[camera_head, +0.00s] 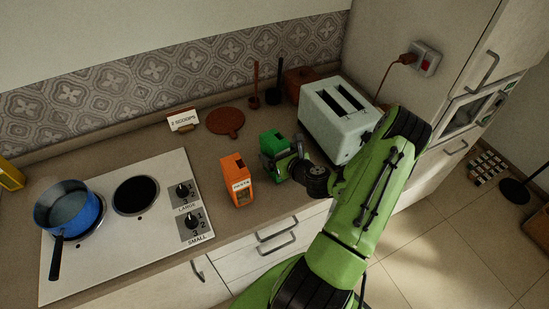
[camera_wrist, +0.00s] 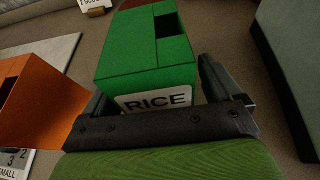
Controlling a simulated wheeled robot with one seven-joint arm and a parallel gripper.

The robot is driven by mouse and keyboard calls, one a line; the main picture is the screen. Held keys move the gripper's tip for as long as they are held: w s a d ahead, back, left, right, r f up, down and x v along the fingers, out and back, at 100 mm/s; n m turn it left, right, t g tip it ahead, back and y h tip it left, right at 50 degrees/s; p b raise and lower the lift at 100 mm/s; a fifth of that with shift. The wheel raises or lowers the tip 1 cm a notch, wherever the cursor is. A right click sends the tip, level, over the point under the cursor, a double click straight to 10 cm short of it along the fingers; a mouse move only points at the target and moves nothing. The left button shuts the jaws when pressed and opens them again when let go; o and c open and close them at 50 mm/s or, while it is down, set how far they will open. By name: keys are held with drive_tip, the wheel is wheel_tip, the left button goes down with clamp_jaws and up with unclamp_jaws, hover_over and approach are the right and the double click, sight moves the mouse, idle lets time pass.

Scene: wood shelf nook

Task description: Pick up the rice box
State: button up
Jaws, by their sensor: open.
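The rice box is a green carton (camera_head: 272,143) with a dark opening in its top, upright on the counter between the orange box and the toaster. In the wrist view the green box (camera_wrist: 148,62) fills the middle, its white "RICE" label facing me. My gripper (camera_head: 288,163) is at the near side of the box. In the wrist view my gripper (camera_wrist: 155,95) is open, one finger on each side of the box. The left finger is mostly hidden, and I cannot tell whether either finger touches the box.
An orange box (camera_head: 236,180) stands close on the left; it also shows in the wrist view (camera_wrist: 40,100). A pale toaster (camera_head: 338,120) stands close on the right. A stove (camera_head: 125,220) with a blue pot (camera_head: 68,209) is at left.

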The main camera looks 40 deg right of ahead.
drive_tip(key=shift+s+a+r, duration=0.5)
drive_tip(key=shift+s+r, duration=0.1)
drive_tip(key=shift+s, duration=0.25)
drive_tip(key=c, duration=0.6)
drive_tip(key=shift+w+d+f, duration=0.25)
drive_tip(key=shift+w, duration=0.05)
drive_tip(key=c, duration=0.5)
drive_tip(key=shift+s+a, duration=0.1)
drive_tip(key=shift+c, duration=0.2)
